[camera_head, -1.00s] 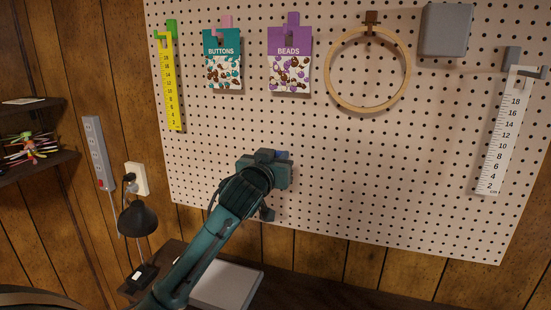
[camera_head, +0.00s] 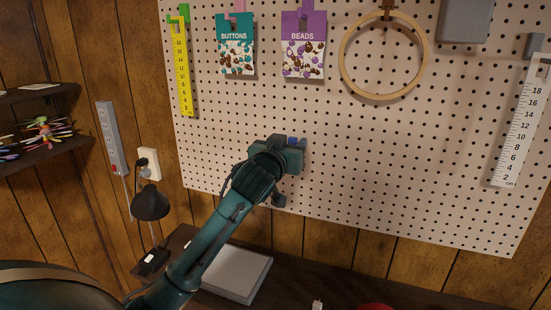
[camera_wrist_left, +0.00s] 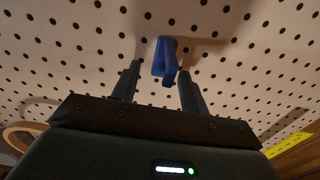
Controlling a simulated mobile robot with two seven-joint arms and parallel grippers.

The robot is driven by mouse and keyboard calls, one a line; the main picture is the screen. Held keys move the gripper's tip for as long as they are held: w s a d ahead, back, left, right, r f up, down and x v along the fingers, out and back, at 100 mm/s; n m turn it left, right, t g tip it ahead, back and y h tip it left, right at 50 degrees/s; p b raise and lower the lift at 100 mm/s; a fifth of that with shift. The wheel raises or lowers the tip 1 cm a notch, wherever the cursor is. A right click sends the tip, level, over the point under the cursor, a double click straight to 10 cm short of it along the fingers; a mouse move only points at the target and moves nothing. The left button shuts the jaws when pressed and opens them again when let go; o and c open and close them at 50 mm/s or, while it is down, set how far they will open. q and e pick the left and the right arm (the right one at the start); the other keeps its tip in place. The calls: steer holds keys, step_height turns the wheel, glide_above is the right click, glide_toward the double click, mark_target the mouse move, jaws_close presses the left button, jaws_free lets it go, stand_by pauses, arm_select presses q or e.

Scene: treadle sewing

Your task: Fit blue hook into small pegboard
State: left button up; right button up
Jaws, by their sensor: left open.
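The pegboard (camera_head: 380,160) is a pale board with rows of dark holes on the wall. The blue hook (camera_wrist_left: 165,58) shows in the left wrist view, up against the board, just beyond and between my left fingertips. I cannot tell whether its pegs sit fully in the holes. In the head view only a small blue bit (camera_head: 293,140) shows behind the gripper. My left gripper (camera_wrist_left: 159,74) is open, with a gap between its fingers, and faces the board. In the head view its fingers are hidden behind its body (camera_head: 280,158). My right gripper is not in view.
Above hang a yellow ruler (camera_head: 182,75), a buttons packet (camera_head: 234,28), a beads packet (camera_head: 304,28) and a wooden hoop (camera_head: 345,73). A white ruler (camera_head: 518,130) hangs at the right. A lamp (camera_head: 150,202) and a grey box (camera_head: 238,275) stand below. The board around the gripper is clear.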

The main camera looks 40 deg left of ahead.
arm_select(q)
steer(key=b+v, duration=0.2)
steer(key=v, duration=1.1)
steer(key=shift+w+a, duration=0.1)
steer(key=s+d+f+m+g+h, duration=0.15)
steer(key=d+f, duration=0.25)
steer(key=f, duration=0.8)
steer(key=d+f+m+g+h, duration=0.25)
steer(key=d+f, duration=0.25)
steer(key=f, duration=0.6)
steer(key=s+d+f+m+g+h, duration=0.1)
steer(key=s+d+f+h, duration=0.1)
steer(key=s+d+f, duration=0.3)
steer(key=s+d+f+g+h, duration=0.1)
steer(key=s+d+f, duration=0.3)
steer(key=s+f, duration=0.6)
step_height(320, 180, down, 3)
steer(key=shift+s+d+m+g+h, duration=0.35)
steer(key=shift+m+g+h, duration=0.05)
